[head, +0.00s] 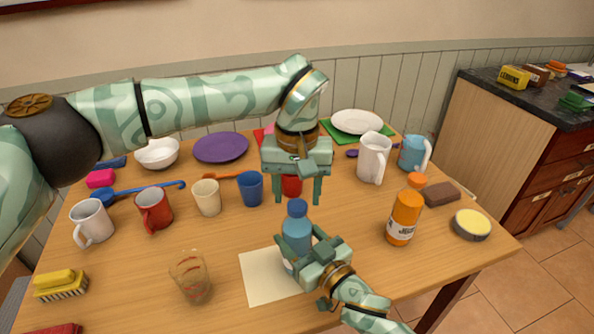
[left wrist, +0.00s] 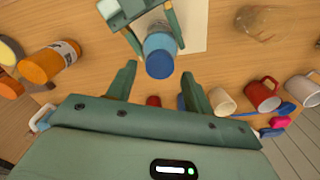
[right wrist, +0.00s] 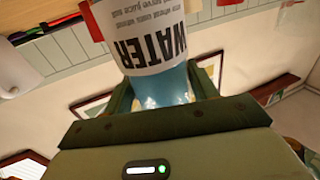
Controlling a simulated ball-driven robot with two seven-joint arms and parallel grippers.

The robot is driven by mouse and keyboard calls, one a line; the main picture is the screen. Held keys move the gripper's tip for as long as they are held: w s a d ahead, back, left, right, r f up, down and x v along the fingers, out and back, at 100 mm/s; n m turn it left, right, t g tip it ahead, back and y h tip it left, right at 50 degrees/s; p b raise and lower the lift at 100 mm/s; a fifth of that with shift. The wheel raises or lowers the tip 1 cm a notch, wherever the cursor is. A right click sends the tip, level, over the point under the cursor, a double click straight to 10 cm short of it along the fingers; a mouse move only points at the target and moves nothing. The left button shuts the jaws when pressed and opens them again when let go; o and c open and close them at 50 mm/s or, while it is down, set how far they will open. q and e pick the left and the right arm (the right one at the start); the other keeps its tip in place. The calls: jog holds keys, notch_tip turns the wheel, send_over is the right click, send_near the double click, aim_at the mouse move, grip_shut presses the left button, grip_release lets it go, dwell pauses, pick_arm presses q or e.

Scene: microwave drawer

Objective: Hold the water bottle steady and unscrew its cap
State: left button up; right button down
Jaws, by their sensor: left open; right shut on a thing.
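The blue water bottle (head: 297,232) is upright over the right part of a cream sheet on the table, its blue cap (head: 297,208) on top. Whether its base touches the sheet is hidden. My right gripper (head: 297,256) is shut on the bottle's body from the front. In the right wrist view the bottle (right wrist: 158,84) with its WATER label is between the fingers. My left gripper (head: 297,201) points down, open and empty, with its fingertips just above and around the cap's line. In the left wrist view the cap (left wrist: 160,64) lies just beyond the open fingers.
An orange juice bottle (head: 405,212) stands right of the water bottle. A clear glass (head: 190,278) stands left of the cream sheet (head: 262,278). A blue cup (head: 250,189), a beige cup (head: 207,197) and mugs stand behind. The front table strip is mostly clear.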

pick_arm(q)
jog(key=shift+f, duration=1.1)
jog(key=c, duration=1)
jog(key=n, duration=0.5)
jog(key=shift+c, duration=0.2)
jog(key=n, duration=1.5)
jog(key=shift+n, duration=0.3)
jog(key=n, duration=0.3)
jog(key=shift+r, duration=0.1)
jog(key=n, duration=2.4)
jog(key=shift+n, duration=0.4)
jog(key=n, duration=0.6)
